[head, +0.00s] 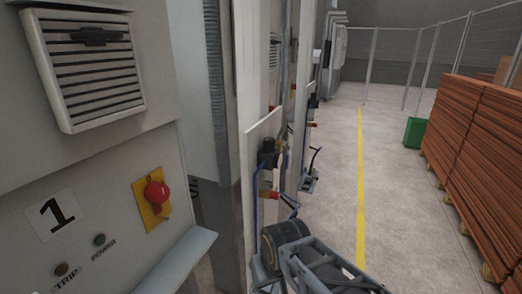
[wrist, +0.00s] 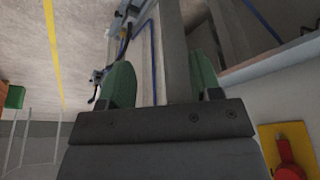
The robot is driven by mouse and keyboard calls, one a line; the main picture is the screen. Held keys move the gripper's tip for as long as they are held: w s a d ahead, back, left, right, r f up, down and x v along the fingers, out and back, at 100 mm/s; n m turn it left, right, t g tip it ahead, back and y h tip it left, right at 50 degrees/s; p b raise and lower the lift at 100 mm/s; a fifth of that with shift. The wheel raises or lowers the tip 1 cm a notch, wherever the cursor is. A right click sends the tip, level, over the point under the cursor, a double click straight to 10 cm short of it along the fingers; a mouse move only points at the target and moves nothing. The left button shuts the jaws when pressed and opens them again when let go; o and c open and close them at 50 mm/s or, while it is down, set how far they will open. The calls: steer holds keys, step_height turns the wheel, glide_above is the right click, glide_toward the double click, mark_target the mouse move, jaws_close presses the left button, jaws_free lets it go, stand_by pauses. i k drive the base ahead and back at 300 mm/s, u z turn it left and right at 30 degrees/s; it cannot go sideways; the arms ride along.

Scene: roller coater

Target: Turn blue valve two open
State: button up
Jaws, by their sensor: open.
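My gripper (wrist: 161,82) shows in the wrist view as two green fingers held apart, with nothing seen between them. In the head view, valve and pipe fittings (head: 270,190) with red and brass parts line the narrow panels right of the cabinet. A thin blue handle or pipe (head: 289,201) shows beside them. No label with a two is readable, so I cannot tell which one is blue valve two. In the wrist view, a blue line (wrist: 149,62) runs up behind the fingers, with small fittings (wrist: 123,30) further off. My arm covers the lower part of the head view.
A cabinet marked 1 (head: 57,214) stands close at left, with a red knob (head: 157,192) on a yellow plate. A timber stack (head: 480,150) and green bin (head: 413,133) stand at right. Open floor (head: 335,150) lies between, along a yellow line (head: 361,190).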

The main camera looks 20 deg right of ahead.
mark_target(288, 148)
steer(key=u, duration=0.55)
steer(key=k, duration=1.25)
steer(key=z, duration=0.05)
steer(key=i, duration=0.4)
steer(key=z, duration=0.75)
steer(key=i, duration=1.15)
steer(key=u, duration=0.35)
